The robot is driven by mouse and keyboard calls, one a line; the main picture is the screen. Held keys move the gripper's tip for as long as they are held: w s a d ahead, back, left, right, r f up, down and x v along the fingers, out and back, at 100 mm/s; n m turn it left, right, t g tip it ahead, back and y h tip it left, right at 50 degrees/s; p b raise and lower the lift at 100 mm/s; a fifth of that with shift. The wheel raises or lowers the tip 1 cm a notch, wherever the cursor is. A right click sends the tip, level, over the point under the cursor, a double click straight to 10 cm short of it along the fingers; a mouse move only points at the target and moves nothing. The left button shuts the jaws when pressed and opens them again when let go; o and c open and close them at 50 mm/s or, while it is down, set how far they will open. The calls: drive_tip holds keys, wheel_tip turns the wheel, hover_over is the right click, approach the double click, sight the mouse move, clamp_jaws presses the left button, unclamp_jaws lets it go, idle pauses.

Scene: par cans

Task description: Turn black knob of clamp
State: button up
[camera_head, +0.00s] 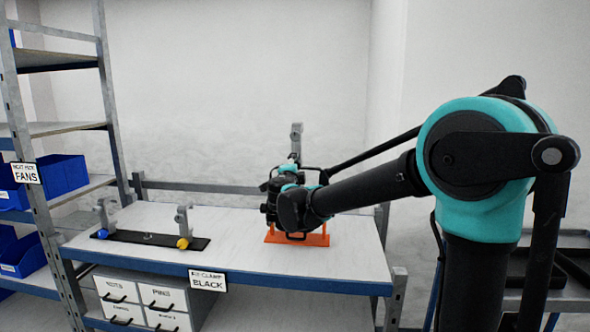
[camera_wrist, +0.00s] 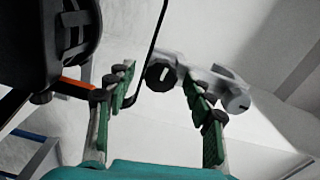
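The grey clamp (camera_head: 296,132) stands upright above the dark par can, at the back of the table. In the wrist view the clamp (camera_wrist: 207,79) carries a round black knob (camera_wrist: 161,75) with a white mark on its face. My gripper (camera_wrist: 157,86) is open, its green-padded fingers to the left and right of the knob with gaps on both sides. I cannot tell whether the knob lies between the fingertips or just beyond them. In the head view my wrist and gripper (camera_head: 290,167) are below the clamp, and my arm hides much of the can.
An orange stand (camera_head: 318,240) is under the can on the table (camera_head: 235,225). A thin dark cable (camera_wrist: 152,45) hangs close to the left finger. Two other clamps, with a blue knob (camera_head: 102,233) and a yellow knob (camera_head: 183,243), stand on a black strip at left.

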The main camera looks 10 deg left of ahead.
drive_tip(key=shift+s, duration=0.1)
drive_tip(key=s, duration=1.1)
drive_tip(key=shift+s+a, duration=0.15)
drive_tip(key=shift+s, duration=0.25)
